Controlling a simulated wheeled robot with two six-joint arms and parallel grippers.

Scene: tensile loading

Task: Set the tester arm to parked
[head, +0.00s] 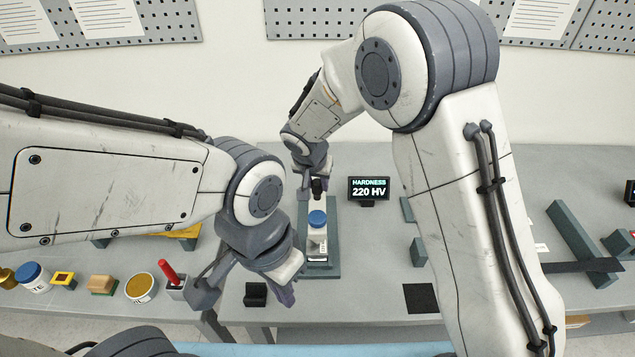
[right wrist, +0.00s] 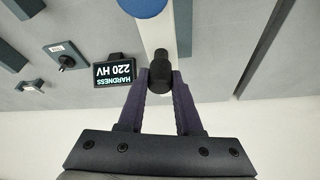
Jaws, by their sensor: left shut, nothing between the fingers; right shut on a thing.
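The hardness tester (head: 333,245) stands on the bench in the middle of the head view, with a grey base, a pale arm and a blue round cap (head: 317,218). A black knob (right wrist: 160,65) is at the end of the pale tester arm (right wrist: 158,32) in the right wrist view. My right gripper (right wrist: 161,85) is shut on this knob, its purple fingers on either side. In the head view my right gripper (head: 317,178) is at the far end of the tester. My left gripper (head: 287,296) is shut and empty, near the bench's front edge, left of the tester.
A small display (head: 368,189) reading "HARDNESS 220 HV" stands right of the tester. A black block (head: 255,294) and a holder with a red-handled tool (head: 170,274) are at the front left. A dark square mat (head: 420,298) lies at the front right.

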